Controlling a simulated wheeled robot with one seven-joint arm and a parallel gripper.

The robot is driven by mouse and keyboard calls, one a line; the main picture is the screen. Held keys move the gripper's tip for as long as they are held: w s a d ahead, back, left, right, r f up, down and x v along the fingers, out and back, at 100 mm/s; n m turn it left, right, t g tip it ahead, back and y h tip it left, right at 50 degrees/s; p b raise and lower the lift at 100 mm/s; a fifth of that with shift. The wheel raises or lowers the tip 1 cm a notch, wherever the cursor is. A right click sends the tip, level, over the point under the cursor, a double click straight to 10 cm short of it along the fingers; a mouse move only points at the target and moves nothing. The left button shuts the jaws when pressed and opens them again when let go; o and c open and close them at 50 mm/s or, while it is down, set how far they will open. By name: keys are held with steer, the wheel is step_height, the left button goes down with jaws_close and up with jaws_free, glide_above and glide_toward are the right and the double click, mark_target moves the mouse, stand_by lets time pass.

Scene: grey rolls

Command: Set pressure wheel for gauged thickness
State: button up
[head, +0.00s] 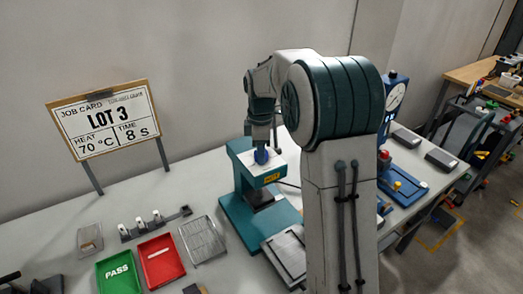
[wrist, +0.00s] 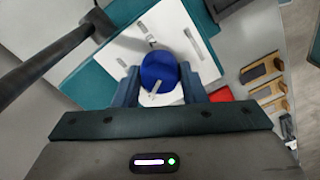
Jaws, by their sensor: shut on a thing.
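The pressure wheel is a round blue knob (head: 261,157) on top of the teal press (head: 237,207), whose head is white with a yellow label. In the wrist view the wheel (wrist: 158,68) has a pale pointer line near its lower edge. It sits on a white plate (wrist: 112,62) with small dark and grey marks too small to read. My gripper (wrist: 160,84) has one finger on each side of the wheel and is shut on it.
A job card (head: 104,118) reads LOT 3, heat 70 °C, time 8 s. A green PASS tray (head: 119,271), a red tray (head: 161,260) and a wire rack (head: 203,239) lie left of the press. In the wrist view a dark bar (wrist: 50,58) crosses the upper left.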

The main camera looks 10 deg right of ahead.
steer(key=m, duration=0.6)
steer(key=shift+m+b, duration=0.3)
steer(key=shift+m, duration=0.1)
steer(key=m, duration=0.5)
steer(key=shift+w+r+m, duration=0.1)
steer(key=shift+m, duration=0.3)
steer(key=o, duration=1)
step_height(320, 180, up, 14)
steer(key=shift+f+b, duration=0.1)
steer(key=shift+b, duration=0.45)
